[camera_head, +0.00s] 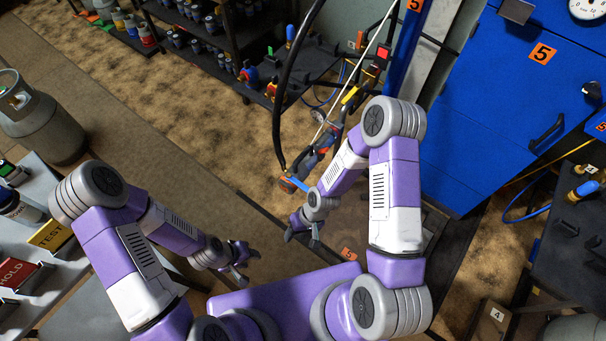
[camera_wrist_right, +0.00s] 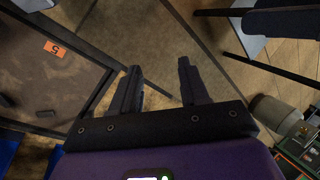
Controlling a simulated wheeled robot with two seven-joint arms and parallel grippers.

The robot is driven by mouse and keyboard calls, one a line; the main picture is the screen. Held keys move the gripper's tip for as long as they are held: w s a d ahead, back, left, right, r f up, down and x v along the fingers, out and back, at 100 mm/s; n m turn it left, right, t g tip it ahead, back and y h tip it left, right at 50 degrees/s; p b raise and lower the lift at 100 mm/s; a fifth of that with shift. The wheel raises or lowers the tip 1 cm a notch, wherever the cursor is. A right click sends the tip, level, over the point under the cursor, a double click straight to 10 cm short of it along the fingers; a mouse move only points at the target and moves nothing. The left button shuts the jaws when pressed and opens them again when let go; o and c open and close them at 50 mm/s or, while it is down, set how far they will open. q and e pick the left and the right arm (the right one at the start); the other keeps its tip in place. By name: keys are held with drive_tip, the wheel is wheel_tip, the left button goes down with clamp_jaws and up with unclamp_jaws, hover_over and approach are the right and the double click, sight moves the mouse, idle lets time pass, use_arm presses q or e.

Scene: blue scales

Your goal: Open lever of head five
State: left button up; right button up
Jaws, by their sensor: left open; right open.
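The station marked with an orange 5 plate (camera_head: 541,54) is at the upper right in the head view. A filling head (camera_head: 318,150) hangs beside its blue post, with a thick black hose (camera_head: 277,120) curving down to it. A small blue bar (camera_head: 297,184) shows at its lower end; I cannot tell whether this is the lever. My right gripper (camera_head: 303,232) is open and empty, below and apart from the head. In the right wrist view, its open fingers (camera_wrist_right: 158,82) point at bare floor. My left gripper (camera_head: 238,265) is open and empty at the lower middle.
A dark scale platform (camera_wrist_right: 45,95) with an orange 5 tag (camera_wrist_right: 54,48) lies beside my right gripper. A blue cabinet (camera_head: 485,120) stands at right, a grey cylinder (camera_head: 40,120) at left. A table with a yellow TEST sign (camera_head: 50,235) is at lower left.

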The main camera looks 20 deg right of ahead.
drive_tip(key=w+a+r+n+g+h+p, duration=0.1)
drive_tip(key=w+r+n+g+p, duration=0.15)
drive_tip(key=w+r, duration=0.3)
drive_tip(key=n+h+p, duration=0.5)
drive_tip(key=h, duration=0.1)
approach(302, 185)
drive_tip(key=shift+s+a+f, duration=0.3)
drive_tip(key=shift+s, duration=0.05)
drive_tip(key=shift+w+d+r, duration=0.1)
drive_tip(key=shift+w+d, duration=0.05)
drive_tip(key=shift+w, duration=0.05)
use_arm(q)
wheel_tip(302, 185, up, 7)
drive_tip(key=b, duration=0.2)
use_arm(e)
drive_tip(key=shift+x, duration=3.6)
use_arm(q)
drive_tip(key=shift+w, duration=0.1)
use_arm(e)
drive_tip(key=shift+d, duration=0.2)
drive_tip(key=shift+c, duration=0.4)
drive_tip(key=shift+r, duration=0.1)
clamp_jaws()
